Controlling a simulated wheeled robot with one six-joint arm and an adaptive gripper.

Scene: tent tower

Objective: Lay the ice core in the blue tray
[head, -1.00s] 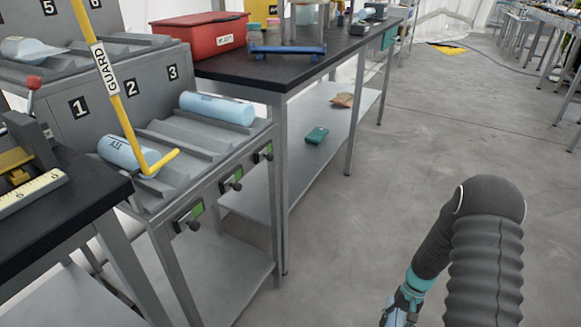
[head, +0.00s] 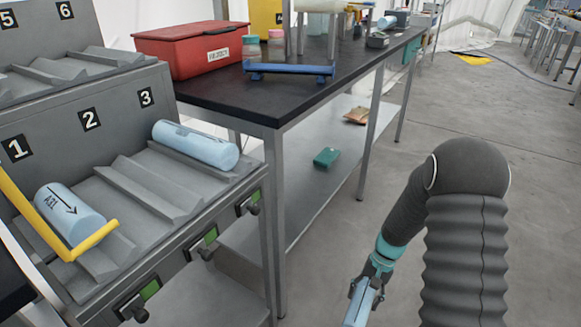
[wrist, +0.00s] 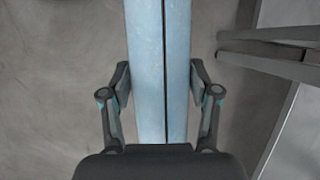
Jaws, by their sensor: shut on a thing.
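My gripper (head: 367,290) is low at the right in the head view, shut on a light blue ice core (head: 357,311). In the wrist view the ice core (wrist: 147,70) runs lengthwise between the two fingers (wrist: 160,90), with a dark line along it. The core's far end is out of frame. The blue tray (head: 290,72) lies on the black bench top, and no core is seen in it. My gripper is in front of the bench and lower than its top.
A grey rack (head: 150,195) at the left holds a core (head: 195,145) by slot 3 and a marked core (head: 68,212) by slot 1. A red box (head: 195,48) stands left of the tray. Floor right of the bench (head: 235,108) is clear.

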